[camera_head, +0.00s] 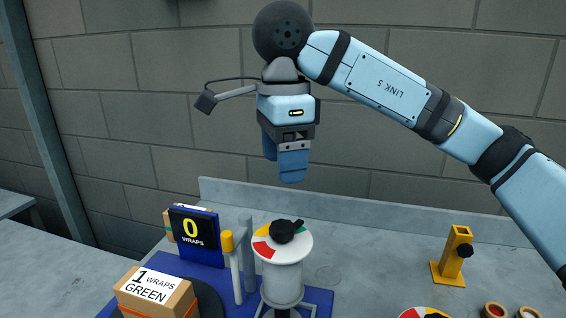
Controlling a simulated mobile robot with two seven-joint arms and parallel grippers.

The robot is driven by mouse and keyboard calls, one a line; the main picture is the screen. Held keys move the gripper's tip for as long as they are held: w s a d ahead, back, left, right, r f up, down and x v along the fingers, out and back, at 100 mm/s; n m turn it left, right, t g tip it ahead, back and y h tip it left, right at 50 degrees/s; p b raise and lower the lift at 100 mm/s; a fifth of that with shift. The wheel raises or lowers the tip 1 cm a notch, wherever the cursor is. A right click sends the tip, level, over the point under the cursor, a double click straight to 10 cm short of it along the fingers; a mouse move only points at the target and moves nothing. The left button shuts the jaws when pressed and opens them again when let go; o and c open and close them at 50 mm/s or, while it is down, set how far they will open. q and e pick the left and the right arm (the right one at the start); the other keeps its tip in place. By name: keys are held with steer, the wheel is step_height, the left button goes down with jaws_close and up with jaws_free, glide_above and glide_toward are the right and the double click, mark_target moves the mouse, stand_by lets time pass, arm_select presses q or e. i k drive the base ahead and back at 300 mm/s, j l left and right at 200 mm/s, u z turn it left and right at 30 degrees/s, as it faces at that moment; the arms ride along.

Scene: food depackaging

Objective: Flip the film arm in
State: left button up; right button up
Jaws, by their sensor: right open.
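A grey post with a yellow cap (227,242) stands on the blue base plate, beside a taller plain grey post (247,250). It may be the film arm, but I cannot tell for sure. Right of it is a white film roll (282,278) under a red, yellow and green dial with a black knob (285,231). My right gripper (284,174) hangs above the roll, fingers down, open and empty, well clear of it. My left gripper is not in view.
Behind is a "0 wraps" sign (192,231). A yellow bracket (455,256) stands at right. Tape rolls (494,311) and another dial (411,314) show at the bottom edge. The bench between is clear.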

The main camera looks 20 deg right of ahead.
mark_target(230, 243)
steer(key=k+j, duration=0.2)
steer(key=k, duration=0.3)
steer(key=k+j, duration=0.2)
steer(key=k, duration=0.25)
